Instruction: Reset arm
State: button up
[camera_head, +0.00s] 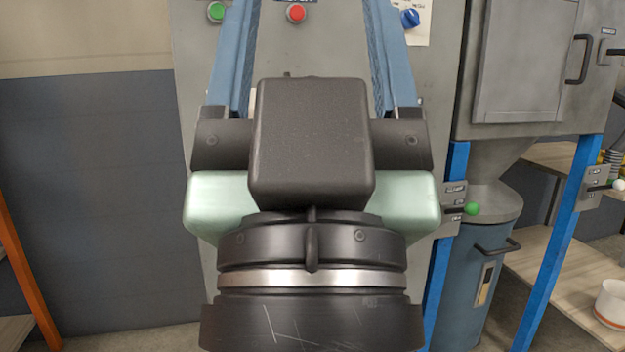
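My gripper (310,10) reaches up and away from the camera in the middle of the head view. Its two blue fingers are well apart, and their tips run out of the top edge. My black wrist and pale green gripper body hide the middle of that panel. On the panel, a green button (216,12) is left of the fingers, a red button (296,13) appears between them, and a blue knob (410,18) is to the right.
A grey machine cabinet (520,60) on blue legs stands to the right, above a blue-grey bin (470,270). A wooden shelf (545,275) holds a white container (610,303) at far right. An orange post (25,275) stands at left before a dark wall.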

notch_tip(320, 180, up, 35)
jog(key=p, duration=3.3)
